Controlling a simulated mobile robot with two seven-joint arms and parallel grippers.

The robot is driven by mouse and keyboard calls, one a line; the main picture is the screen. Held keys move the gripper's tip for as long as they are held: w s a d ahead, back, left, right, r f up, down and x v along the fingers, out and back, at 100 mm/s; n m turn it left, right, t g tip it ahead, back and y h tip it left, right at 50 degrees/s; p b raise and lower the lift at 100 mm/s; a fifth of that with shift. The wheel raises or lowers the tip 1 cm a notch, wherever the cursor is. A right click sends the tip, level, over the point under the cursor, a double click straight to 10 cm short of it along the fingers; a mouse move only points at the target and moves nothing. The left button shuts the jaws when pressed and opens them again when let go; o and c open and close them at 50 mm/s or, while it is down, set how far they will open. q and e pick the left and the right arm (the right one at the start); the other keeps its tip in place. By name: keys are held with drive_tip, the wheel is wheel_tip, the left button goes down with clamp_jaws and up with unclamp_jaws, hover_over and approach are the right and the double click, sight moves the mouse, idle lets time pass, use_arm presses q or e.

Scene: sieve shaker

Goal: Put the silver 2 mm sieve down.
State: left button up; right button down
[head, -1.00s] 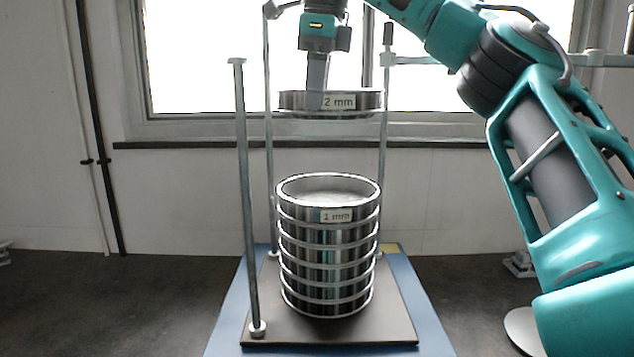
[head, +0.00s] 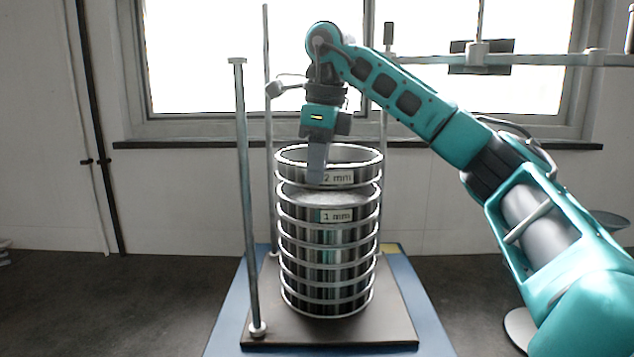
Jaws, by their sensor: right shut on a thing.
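The silver 2 mm sieve (head: 360,172) is at the top of the picture's sieve column, level, with its label facing me. My right gripper (head: 317,170) is shut on the front left of its wall. The sieve is just above the 1 mm sieve (head: 358,212), the top one of a stack of several silver sieves. Pale material shows inside the 1 mm sieve through a narrow opening, so the two look slightly apart at the front. Contact at the back is hidden. My left gripper is not in view.
The stack stands on a dark plate (head: 395,325) over a blue base (head: 425,325). A metal rod (head: 246,200) rises at front left, with further rods behind the stack. A horizontal bar with clamps (head: 545,60) crosses at upper right. A window is behind.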

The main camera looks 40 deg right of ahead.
drive_tip(key=shift+f, duration=1.4)
drive_tip(key=c, duration=1.2)
unclamp_jaws()
wheel_tip(320, 180, up, 12)
drive_tip(key=s, duration=0.1)
drive_tip(key=shift+s+d, duration=0.15)
drive_tip(key=shift+s, duration=0.2)
drive_tip(key=shift+f, duration=0.1)
